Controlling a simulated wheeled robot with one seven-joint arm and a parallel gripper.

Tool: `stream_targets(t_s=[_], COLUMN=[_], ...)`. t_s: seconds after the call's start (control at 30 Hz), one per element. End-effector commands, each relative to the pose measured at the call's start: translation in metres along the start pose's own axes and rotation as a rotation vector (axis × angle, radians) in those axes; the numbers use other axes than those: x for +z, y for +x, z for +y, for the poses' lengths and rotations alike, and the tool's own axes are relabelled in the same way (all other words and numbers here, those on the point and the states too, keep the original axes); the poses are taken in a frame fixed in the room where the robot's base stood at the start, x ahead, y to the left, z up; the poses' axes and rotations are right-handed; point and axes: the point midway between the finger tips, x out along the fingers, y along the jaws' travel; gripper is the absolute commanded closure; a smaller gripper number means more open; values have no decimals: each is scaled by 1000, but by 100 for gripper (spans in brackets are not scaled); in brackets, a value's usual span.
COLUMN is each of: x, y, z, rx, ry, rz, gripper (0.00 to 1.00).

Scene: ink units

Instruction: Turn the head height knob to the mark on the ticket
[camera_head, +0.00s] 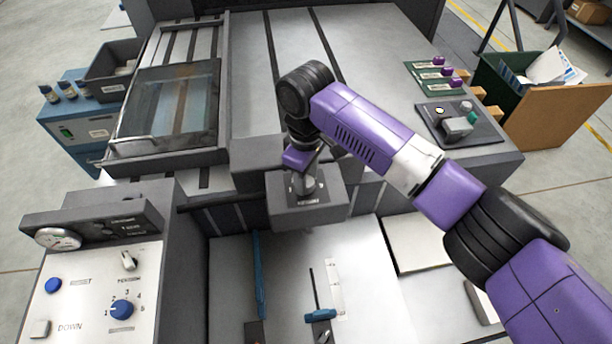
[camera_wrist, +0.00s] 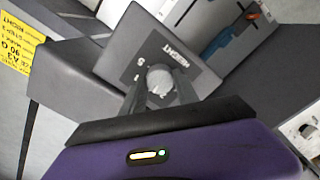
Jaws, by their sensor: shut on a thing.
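The head height knob (camera_wrist: 160,78) is a round pale grey knob on a dark plate lettered HEIGHT (camera_wrist: 176,48), with a number 5 legible beside it. The plate is on top of a grey block (camera_head: 327,208) at the press front. My gripper (camera_wrist: 161,92) points down over the block, its two dark fingers shut on either side of the knob. In the head view my gripper (camera_head: 304,180) largely hides the knob. The yellow ticket (camera_wrist: 17,48) is at the wrist view's left edge, turned sideways and cut off. The knob's pointer setting is unclear.
A control panel (camera_head: 85,312) at lower left carries a blue numbered knob (camera_head: 122,309), a gauge (camera_head: 58,238) and buttons. Below the block, blue-handled tools (camera_head: 320,315) lie on a pale surface. A dark tray with small parts (camera_head: 462,124) is at right.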

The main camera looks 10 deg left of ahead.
Motion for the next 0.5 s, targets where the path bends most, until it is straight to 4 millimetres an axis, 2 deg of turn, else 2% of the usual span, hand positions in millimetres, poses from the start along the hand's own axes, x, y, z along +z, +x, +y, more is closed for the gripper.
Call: stream_targets(t_s=[0.5], x=[-1], y=[-1], z=[0], rx=[1], ry=[-461], rz=[3], gripper=[100])
